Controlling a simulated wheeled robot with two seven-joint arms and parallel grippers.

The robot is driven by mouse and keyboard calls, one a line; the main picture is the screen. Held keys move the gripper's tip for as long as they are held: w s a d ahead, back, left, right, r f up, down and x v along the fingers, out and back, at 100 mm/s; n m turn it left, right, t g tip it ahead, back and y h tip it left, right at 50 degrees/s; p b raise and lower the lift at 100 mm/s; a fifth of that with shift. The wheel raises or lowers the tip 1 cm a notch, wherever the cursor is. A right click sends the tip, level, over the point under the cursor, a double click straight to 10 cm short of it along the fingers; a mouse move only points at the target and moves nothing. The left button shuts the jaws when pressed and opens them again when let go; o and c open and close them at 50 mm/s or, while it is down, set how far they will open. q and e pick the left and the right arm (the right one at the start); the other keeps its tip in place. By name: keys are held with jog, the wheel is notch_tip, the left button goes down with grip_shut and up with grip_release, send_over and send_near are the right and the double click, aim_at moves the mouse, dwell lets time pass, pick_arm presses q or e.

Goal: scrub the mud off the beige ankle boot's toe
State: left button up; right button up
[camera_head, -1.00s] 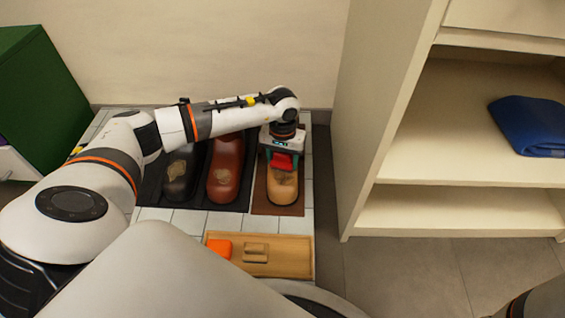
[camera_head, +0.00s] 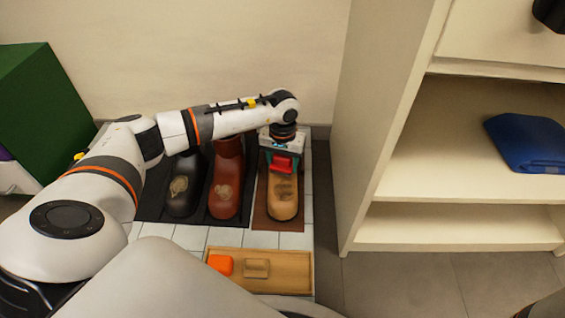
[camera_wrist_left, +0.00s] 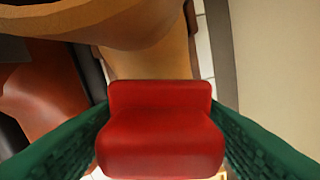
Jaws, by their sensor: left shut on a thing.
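The beige ankle boot (camera_head: 284,208) stands on a brown mat, toe toward me. A darker mud patch (camera_head: 285,188) shows on its toe. My left gripper (camera_head: 282,162) is above the boot, behind the mud patch in the picture. It is shut on a red block-like tool (camera_head: 281,165), which also shows in the left wrist view (camera_wrist_left: 160,140) between the green fingers. The tool's underside is hidden, so I cannot tell whether it touches the boot. In the wrist view the boot (camera_wrist_left: 150,65) lies beyond the tool.
A dark boot (camera_head: 180,199) and a red-brown boot (camera_head: 223,203), both with mud patches, stand left on a black tray (camera_head: 202,214). A wooden tray (camera_head: 290,267) in front holds an orange block (camera_head: 221,264) and a small wooden piece. A shelf unit (camera_head: 375,150) rises close on the right.

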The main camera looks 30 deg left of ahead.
pick_arm(q)
jog(key=shift+r+p, duration=0.55)
jog(key=shift+r, duration=0.55)
jog(key=shift+r+p, duration=1.25)
jog(key=shift+r, duration=0.3)
jog(key=shift+d, duration=0.1)
